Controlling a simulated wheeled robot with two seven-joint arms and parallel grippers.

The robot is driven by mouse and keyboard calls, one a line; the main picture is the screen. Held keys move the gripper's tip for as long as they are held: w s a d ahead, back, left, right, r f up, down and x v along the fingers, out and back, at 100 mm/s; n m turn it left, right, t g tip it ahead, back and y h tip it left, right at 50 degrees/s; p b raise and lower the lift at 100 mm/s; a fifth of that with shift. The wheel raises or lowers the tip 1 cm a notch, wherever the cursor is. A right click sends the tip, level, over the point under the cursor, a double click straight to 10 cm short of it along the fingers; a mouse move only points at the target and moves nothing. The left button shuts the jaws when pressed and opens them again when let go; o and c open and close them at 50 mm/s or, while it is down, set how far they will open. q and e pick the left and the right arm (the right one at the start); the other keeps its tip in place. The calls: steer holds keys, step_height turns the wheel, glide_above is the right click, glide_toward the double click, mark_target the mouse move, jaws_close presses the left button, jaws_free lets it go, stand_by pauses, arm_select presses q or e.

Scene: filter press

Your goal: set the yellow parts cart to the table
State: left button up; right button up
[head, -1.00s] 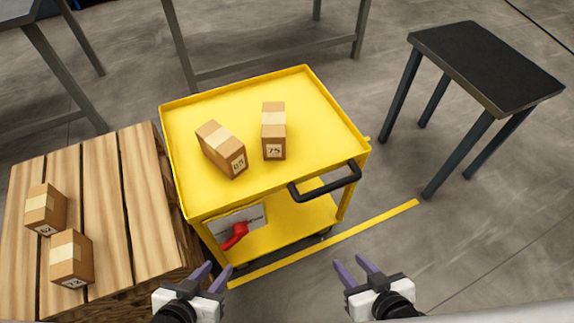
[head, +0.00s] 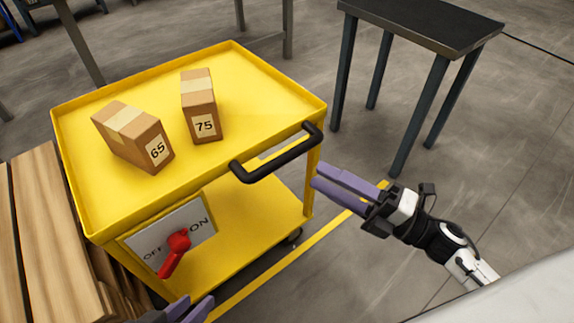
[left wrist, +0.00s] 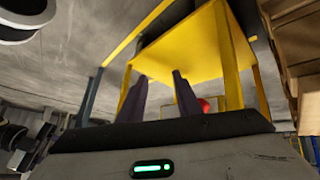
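The yellow parts cart (head: 262,84) stands in front of me, with a lower shelf and a black handle (head: 270,160) on its near right side. On its top tray lie a box marked 65 (head: 130,135) and a box marked 75 (head: 200,108). A red lever (head: 174,256) on an OFF/ON plate points down and left. A dark-topped table (head: 425,22) stands to the right, apart from the cart. My right gripper (head: 316,176) is open and empty, just below and right of the handle. My left gripper (head: 190,308) is open and empty at the bottom edge; its parted fingers show in the left wrist view (left wrist: 155,90).
A wooden pallet-like stack (head: 50,240) stands close along the cart's left side. A yellow floor line (head: 262,274) runs past the cart's near right side. Grey bench legs stand behind. Bare floor lies between the cart and the dark-topped table.

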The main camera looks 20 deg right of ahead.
mark_target(287, 158)
steer(key=x, duration=0.9)
steer(key=shift+w+a+r+b, duration=0.1)
steer(key=shift+r+b, duration=0.05)
steer(key=shift+b, duration=0.25)
steer(key=shift+c, duration=0.2)
jaws_close()
